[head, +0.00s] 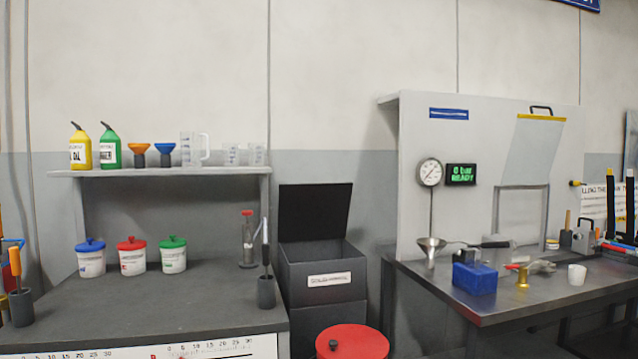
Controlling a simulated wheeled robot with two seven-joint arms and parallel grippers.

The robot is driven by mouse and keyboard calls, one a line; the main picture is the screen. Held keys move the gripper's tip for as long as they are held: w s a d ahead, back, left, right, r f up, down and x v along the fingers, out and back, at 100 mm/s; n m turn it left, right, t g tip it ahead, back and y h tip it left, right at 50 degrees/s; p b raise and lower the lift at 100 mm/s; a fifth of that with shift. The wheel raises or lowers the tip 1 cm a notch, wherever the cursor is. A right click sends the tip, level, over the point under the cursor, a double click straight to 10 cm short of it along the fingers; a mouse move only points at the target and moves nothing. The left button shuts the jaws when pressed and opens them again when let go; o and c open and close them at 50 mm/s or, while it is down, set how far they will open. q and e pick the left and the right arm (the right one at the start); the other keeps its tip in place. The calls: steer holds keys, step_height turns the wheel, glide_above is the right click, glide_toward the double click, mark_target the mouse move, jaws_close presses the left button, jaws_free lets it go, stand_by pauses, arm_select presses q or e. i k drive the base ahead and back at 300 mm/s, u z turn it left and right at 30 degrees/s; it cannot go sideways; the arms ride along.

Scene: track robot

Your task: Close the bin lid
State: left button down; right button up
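A dark grey bin (322,277) with a white label stands between the two benches. Its black lid (314,211) is raised, standing nearly upright at the back of the bin. The bin's top is open and its inside looks dark; I cannot see any contents. Neither of my grippers shows in the head view.
A red round lid with a black knob (352,343) stands in front of the bin. The left bench (130,305) carries tubs and tool holders. The right metal bench (520,300) holds a funnel, a blue block and a white cup.

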mark_target(307, 211)
steer(key=z, duration=0.7)
steer(key=i, duration=0.75)
steer(key=z, duration=0.65)
steer(key=i, duration=0.95)
steer(key=u, duration=0.3)
